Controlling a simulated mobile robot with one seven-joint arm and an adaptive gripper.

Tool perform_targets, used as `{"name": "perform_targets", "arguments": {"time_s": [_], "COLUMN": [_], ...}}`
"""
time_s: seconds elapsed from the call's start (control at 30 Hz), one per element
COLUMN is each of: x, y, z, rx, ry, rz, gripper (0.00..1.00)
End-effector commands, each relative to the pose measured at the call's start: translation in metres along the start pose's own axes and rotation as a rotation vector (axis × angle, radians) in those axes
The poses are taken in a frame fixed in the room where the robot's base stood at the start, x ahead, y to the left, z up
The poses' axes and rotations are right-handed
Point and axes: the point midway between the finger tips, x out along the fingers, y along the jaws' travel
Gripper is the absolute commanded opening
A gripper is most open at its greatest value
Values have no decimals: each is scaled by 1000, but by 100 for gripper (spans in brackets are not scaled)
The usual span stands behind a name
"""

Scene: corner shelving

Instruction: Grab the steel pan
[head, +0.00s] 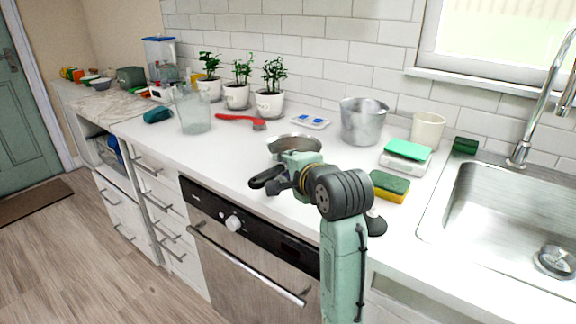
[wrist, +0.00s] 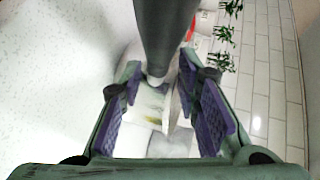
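The steel pan (head: 294,142) sits on the white counter in the head view, behind my gripper. Its black handle (head: 267,177) points toward the front left. My gripper (head: 284,172) is at the handle's end of the pan and hides part of it. In the wrist view my gripper (wrist: 164,100) has its two purple finger pads apart. The dark handle (wrist: 165,38) comes from the top to the gap between the fingers, and shiny metal of the pan (wrist: 158,118) shows beyond. I cannot tell whether either finger touches it.
A red-handled brush (head: 236,117) lies behind left. A metal pot (head: 362,121), a cream cup (head: 427,130), a sponge (head: 389,186) and the sink (head: 490,215) are to the right. Potted plants (head: 270,104) line the wall. The counter front left of the pan is clear.

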Motion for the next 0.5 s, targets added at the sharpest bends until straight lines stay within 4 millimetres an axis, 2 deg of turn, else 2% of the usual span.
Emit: {"name": "perform_targets", "arguments": {"time_s": [0.03, 0.37, 0.5], "x": [0, 1, 1], "y": [1, 2, 3], "z": [0, 0, 0], "rx": [0, 2, 3], "ry": [0, -1, -2], "rz": [2, 7, 9], "gripper": [23, 1, 0]}}
